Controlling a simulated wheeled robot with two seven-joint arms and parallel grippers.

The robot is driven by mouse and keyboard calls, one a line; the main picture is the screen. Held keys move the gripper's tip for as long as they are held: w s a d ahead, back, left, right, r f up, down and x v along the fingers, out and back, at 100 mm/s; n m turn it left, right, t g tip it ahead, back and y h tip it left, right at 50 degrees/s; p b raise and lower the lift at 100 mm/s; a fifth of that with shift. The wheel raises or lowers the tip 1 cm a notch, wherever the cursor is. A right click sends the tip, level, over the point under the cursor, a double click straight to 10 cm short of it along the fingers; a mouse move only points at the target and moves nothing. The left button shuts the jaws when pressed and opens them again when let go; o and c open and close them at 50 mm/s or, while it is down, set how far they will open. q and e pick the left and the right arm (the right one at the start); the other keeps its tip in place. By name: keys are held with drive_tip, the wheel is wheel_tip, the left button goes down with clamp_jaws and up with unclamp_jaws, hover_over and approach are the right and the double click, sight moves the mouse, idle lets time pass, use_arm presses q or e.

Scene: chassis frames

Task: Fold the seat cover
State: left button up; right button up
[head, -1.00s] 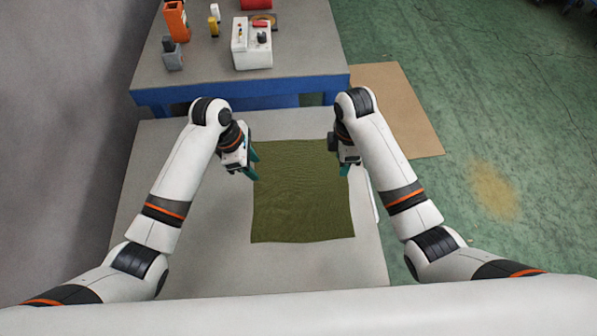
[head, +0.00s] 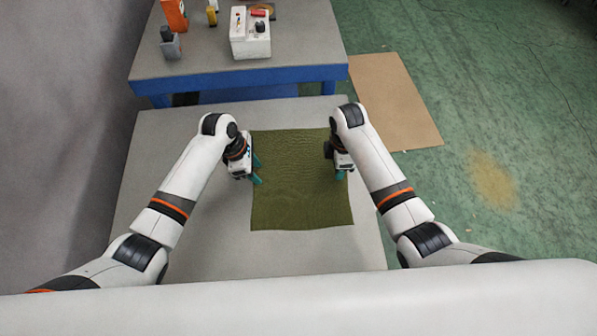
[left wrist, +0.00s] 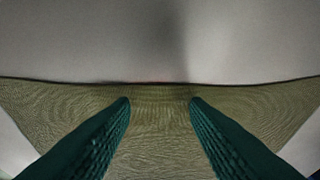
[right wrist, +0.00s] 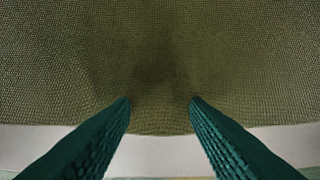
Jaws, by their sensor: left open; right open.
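The olive-green seat cover (head: 300,190) lies spread out flat on the grey table in the head view. My left gripper (head: 257,172) is open at the cover's left edge. In the left wrist view its fingers (left wrist: 160,102) are apart with the cover (left wrist: 160,135) between and beyond them, and the cover's edge runs across the picture. My right gripper (head: 346,176) is open near the cover's right edge. In the right wrist view its fingers (right wrist: 160,101) are apart, with the cover (right wrist: 160,60) filling the upper part and its edge between the fingertips. Neither gripper holds cloth.
The grey table (head: 185,255) has bare room left of and in front of the cover. Behind it stands a blue-edged bench (head: 230,75) with a white box (head: 250,45), a grey container (head: 170,48) and an orange item (head: 175,15). A brown board (head: 395,100) lies on the floor.

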use_arm(q)
drive_tip(key=shift+f, duration=0.2)
use_arm(e)
drive_tip(key=shift+f, duration=0.15)
use_arm(q)
drive_tip(key=shift+c, duration=0.3)
use_arm(e)
drive_tip(key=shift+c, duration=0.3)
use_arm(q)
drive_tip(key=shift+s, duration=0.1)
clamp_jaws()
use_arm(e)
drive_tip(key=shift+s, duration=0.1)
clamp_jaws()
use_arm(q)
drive_tip(key=shift+r, duration=0.15)
